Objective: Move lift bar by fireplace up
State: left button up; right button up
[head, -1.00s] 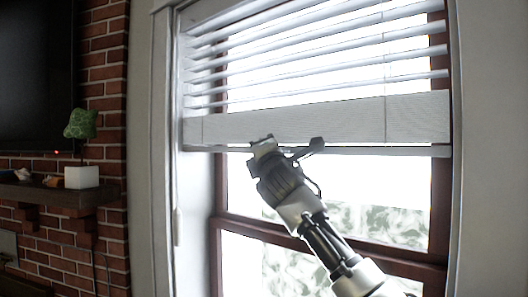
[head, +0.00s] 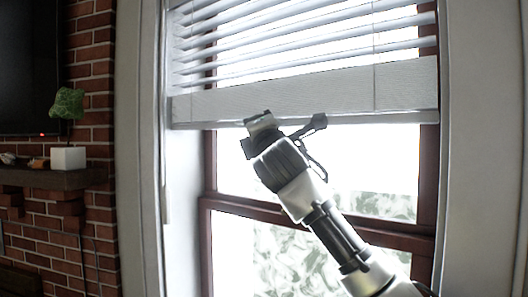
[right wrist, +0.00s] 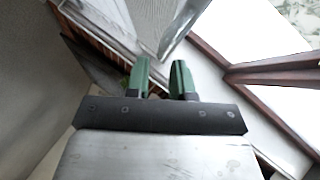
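The lift bar (head: 300,92) is the wide white rail along the bottom of the window blind (head: 310,50) in the head view. It hangs roughly level across the upper window. My right gripper (head: 286,122) reaches up from the lower right to the bar's bottom edge, left of its middle. Its two fingers are spread apart. In the right wrist view the green fingers (right wrist: 162,78) show a gap, with a pale edge, probably the bar's, just beyond and between their tips. I cannot tell whether they touch it. My left gripper is out of view.
The dark red window frame (head: 428,170) and glass lie behind my right arm. A brick wall (head: 88,75) with a dark shelf (head: 50,179), a potted plant (head: 68,130) and a black screen (head: 28,65) stands at the left. White trim flanks the window.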

jog(key=b+v, duration=0.2)
jog(key=v, duration=0.2)
jog(key=shift+s+d+f, duration=0.1)
jog(key=shift+s+d, duration=0.05)
jog(key=shift+s, duration=0.2)
jog(key=shift+f, duration=0.1)
